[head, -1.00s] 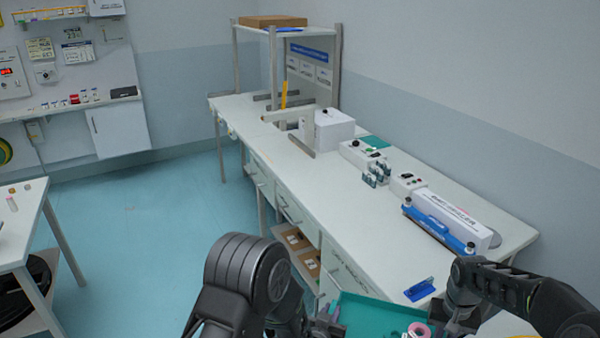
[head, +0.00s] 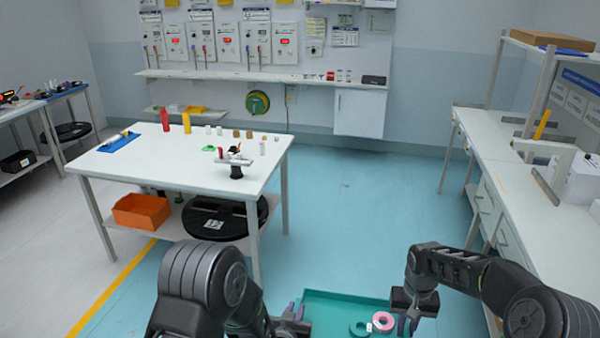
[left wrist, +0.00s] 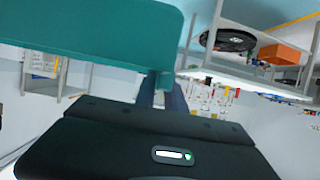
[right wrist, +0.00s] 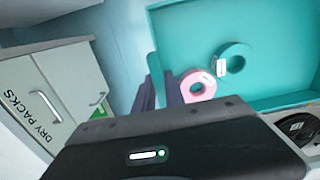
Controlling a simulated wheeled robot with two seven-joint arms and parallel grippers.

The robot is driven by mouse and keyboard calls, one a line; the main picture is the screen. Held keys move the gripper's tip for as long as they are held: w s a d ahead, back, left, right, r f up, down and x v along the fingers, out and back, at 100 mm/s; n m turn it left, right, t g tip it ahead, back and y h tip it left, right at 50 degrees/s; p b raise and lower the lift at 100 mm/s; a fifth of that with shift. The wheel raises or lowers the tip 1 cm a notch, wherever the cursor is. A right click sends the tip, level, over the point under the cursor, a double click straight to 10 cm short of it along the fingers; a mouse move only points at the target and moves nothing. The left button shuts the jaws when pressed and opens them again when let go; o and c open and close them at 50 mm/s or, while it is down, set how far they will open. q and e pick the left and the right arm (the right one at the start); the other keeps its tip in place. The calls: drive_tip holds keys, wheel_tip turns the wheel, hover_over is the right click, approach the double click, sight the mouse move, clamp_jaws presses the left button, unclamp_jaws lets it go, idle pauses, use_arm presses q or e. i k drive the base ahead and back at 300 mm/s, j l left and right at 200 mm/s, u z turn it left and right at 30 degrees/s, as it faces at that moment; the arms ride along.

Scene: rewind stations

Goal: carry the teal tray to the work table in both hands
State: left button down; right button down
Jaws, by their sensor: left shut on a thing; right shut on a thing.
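The teal tray (head: 325,302) is held between my two grippers at the bottom of the head view. A teal ring roll (head: 359,328) and a pink ring roll (head: 383,321) lie in it, and both show in the right wrist view. My left gripper (head: 292,315) is shut on the tray's left side; the left wrist view shows the tray's teal underside or wall (left wrist: 90,30) close up. My right gripper (head: 409,318) is shut on the tray's right side, beside the pink roll. The tray's near part is cut off by the frame edge.
A white table (head: 190,160) with small items on top, an orange bin (head: 141,211) and a black reel (head: 224,217) below stands ahead left. A long bench (head: 500,150) with drawers runs along the right. Blue floor (head: 350,200) between them is clear.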

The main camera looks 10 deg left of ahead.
sight(179, 149)
drive_tip(key=j+u, duration=0.1)
drive_tip(key=u, duration=0.35)
drive_tip(key=i+u, duration=0.1)
drive_tip(key=u, duration=0.35)
drive_tip(key=i+j+u, duration=0.1)
drive_tip(key=u, duration=0.35)
drive_tip(key=i+u, duration=0.2)
drive_tip(key=i, duration=0.7)
drive_tip(key=i+l, duration=0.1)
drive_tip(key=i, duration=1.9)
drive_tip(key=i+j, duration=0.1)
drive_tip(key=i, duration=0.6)
drive_tip(key=i+j+z, duration=0.15)
drive_tip(key=i, duration=0.5)
drive_tip(key=i+z, duration=0.2)
drive_tip(key=z, duration=0.3)
drive_tip(key=i+j+z, duration=0.1)
drive_tip(key=z, duration=0.35)
drive_tip(key=i+j+z, duration=0.25)
drive_tip(key=z, duration=0.25)
